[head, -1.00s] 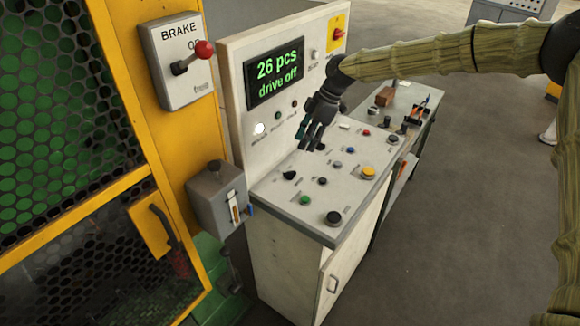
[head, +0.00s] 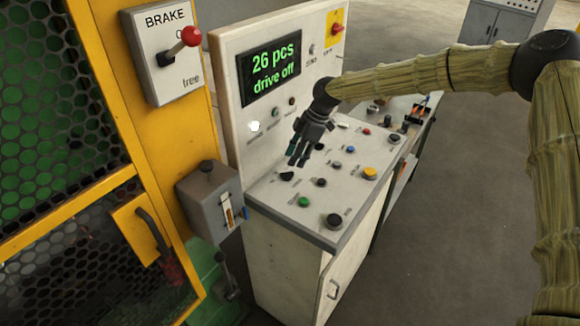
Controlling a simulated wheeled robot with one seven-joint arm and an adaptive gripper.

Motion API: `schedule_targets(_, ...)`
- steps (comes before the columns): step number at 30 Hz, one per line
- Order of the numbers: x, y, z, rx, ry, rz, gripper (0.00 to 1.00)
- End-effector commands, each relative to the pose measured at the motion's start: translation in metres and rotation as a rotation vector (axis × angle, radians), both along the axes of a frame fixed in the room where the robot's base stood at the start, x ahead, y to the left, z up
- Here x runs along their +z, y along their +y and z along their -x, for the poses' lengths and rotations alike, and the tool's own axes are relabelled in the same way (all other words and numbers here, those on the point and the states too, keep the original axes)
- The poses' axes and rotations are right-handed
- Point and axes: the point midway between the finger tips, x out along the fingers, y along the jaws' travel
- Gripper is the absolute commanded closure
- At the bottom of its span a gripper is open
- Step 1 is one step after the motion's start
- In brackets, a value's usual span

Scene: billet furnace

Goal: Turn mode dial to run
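The control console (head: 262,205) has a sloped top with several knobs and buttons. A black pointer knob (head: 287,176) near its left edge looks like the mode dial; its label and pointing direction are too small to read. My gripper (head: 297,161) hangs fingers-down just above and slightly right of this knob. The fingers look apart with nothing between them. I cannot tell whether a fingertip touches the panel. The display (head: 271,68) on the upright panel reads "26 pcs" and "drive off".
A brake box (head: 165,65) with a red-ball lever is on the yellow frame at left. A grey lever box (head: 208,200) sits beside the console. Green (head: 303,202), black (head: 334,220) and yellow (head: 369,173) buttons surround the working area. Open floor lies at right.

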Motion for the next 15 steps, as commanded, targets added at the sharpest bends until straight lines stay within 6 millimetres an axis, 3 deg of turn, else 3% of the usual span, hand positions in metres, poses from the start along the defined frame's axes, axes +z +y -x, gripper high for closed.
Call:
schedule_targets(9, -0.036, 0.014, 0.003, -0.003, 0.001, -0.001, 0.67)
schedule_targets(15, -0.050, 0.019, 0.003, -0.004, -0.001, -0.001, 0.67)
